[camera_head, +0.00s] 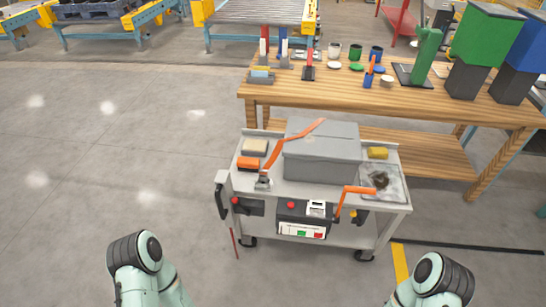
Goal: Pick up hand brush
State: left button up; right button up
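I cannot single out the hand brush with certainty. On top of the grey cart (305,200), at its left end, an orange block with a dark lower part (248,164) could be a brush. A beige block (255,146) lies just behind it. A small blue item (261,77) at the left end of the wooden workbench (330,94) could also be one; it is too small to tell. Parts of both my arms show at the bottom edge, well in front of the cart. Neither gripper shows in the picture.
A grey box (322,152) stands mid-cart, with a yellow block (377,152) and a stained tray (382,182) to its right. Orange-handled levers (292,143) stick up on the cart. A green stand (425,55) is on the bench. The floor to the left is clear.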

aim_at(248, 164)
jog(key=i+j+z, duration=0.4)
jog(key=j, duration=0.25)
jog(key=j+z, duration=0.2)
jog(key=i+j+z, duration=0.15)
jog(key=j, duration=0.45)
jog(key=j+z, duration=0.15)
jog(key=j, duration=0.4)
jog(key=i+j, duration=0.1)
jog(key=j, duration=0.45)
jog(key=i+j, duration=0.1)
jog(key=j, duration=0.45)
jog(key=i+j+z, duration=0.1)
jog(key=j, duration=1)
jog(key=i, duration=0.1)
